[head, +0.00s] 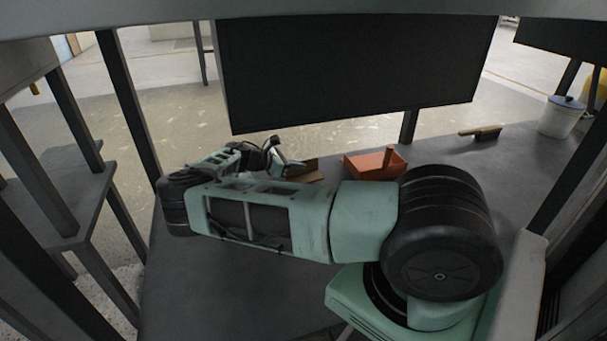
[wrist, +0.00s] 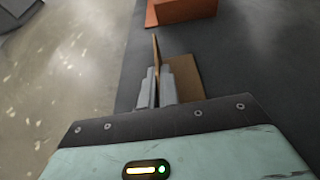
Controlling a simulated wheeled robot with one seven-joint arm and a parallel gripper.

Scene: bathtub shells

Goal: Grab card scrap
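The card scrap (wrist: 184,82) is a brown folded piece at the table's edge. One thin flap stands upright and the other part lies flat to the right of my fingers. My gripper (wrist: 159,86) has its two grey fingers close together on either side of the upright flap, with little or no gap showing. In the head view the card scrap (head: 309,172) shows just right of my gripper (head: 283,168), partly hidden behind my arm.
An orange tray (head: 365,168) stands right of the card; its side also shows at the top of the wrist view (wrist: 182,11). A dark panel (head: 350,70) hangs above the table's far edge.

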